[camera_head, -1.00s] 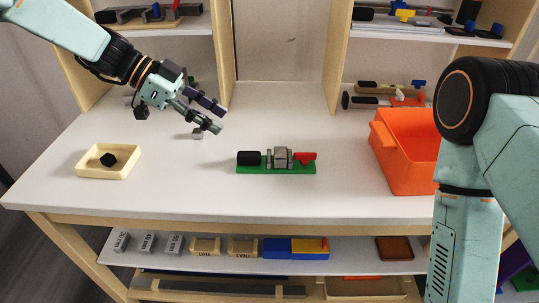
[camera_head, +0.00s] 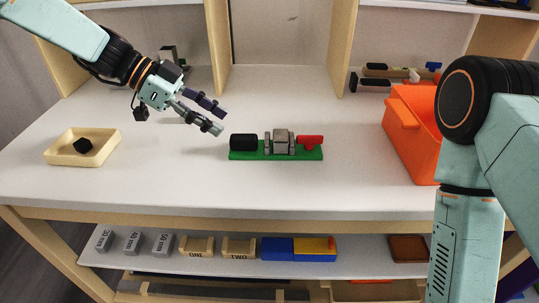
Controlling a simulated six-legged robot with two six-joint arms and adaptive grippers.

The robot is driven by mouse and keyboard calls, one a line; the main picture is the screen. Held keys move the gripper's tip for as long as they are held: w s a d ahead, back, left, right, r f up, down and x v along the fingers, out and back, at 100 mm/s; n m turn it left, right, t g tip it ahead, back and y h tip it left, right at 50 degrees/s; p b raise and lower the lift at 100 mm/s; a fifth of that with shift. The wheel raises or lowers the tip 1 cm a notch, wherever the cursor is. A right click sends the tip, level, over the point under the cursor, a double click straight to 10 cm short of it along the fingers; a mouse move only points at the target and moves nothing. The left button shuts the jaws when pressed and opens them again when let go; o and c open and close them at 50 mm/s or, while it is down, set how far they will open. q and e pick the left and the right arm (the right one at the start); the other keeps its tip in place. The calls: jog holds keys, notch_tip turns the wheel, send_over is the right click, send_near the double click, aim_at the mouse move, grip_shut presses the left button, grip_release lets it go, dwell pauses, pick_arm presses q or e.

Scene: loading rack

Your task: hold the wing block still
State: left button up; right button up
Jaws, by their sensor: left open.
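A green base (camera_head: 240,156) lies on the white table near the middle, with a black cylinder (camera_head: 243,142) at its left end. A grey block (camera_head: 281,142) stands at its middle between thin grey plates, and a red piece (camera_head: 311,141) is at its right end. I cannot tell for sure which part is the wing block; the grey block is the likeliest. My left gripper (camera_head: 220,117) is open and empty, above the table to the left of the black cylinder and apart from it. My right gripper is out of view; only its arm shows at the right.
A cream tray (camera_head: 52,156) with a black piece (camera_head: 83,145) is at the left. An orange bin (camera_head: 411,146) stands at the right, partly behind my right arm. Tools (camera_head: 385,82) lie at the back right. A lower shelf (camera_head: 215,264) holds several blocks. The front table is clear.

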aim_at(243, 136)
pick_arm(q)
jog(key=shift+w+a+f, duration=0.1)
jog(key=shift+w+f, duration=0.1)
jog(key=shift+f, duration=0.2)
jog(key=shift+d+f, duration=0.2)
jog(key=shift+d, duration=0.05)
jog(key=shift+s+d+f+b, duration=0.1)
jog(key=shift+d+f+b, duration=0.2)
jog(key=shift+d, duration=0.2)
jog(key=shift+s+d+f+b, duration=0.1)
jog(key=shift+d+f+b, duration=0.15)
jog(key=shift+d, duration=0.25)
jog(key=shift+w+d+f+b, duration=0.25)
jog(key=shift+d+f+b, duration=0.1)
jog(key=shift+d+f, duration=0.4)
jog(key=shift+b+x, duration=0.3)
jog(key=shift+x, duration=0.8)
jog(key=shift+d+f, duration=0.1)
jog(key=shift+d, duration=0.1)
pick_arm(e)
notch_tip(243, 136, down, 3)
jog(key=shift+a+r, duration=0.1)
pick_arm(q)
jog(key=shift+s+d, duration=0.1)
jog(key=shift+c, duration=0.3)
grip_shut()
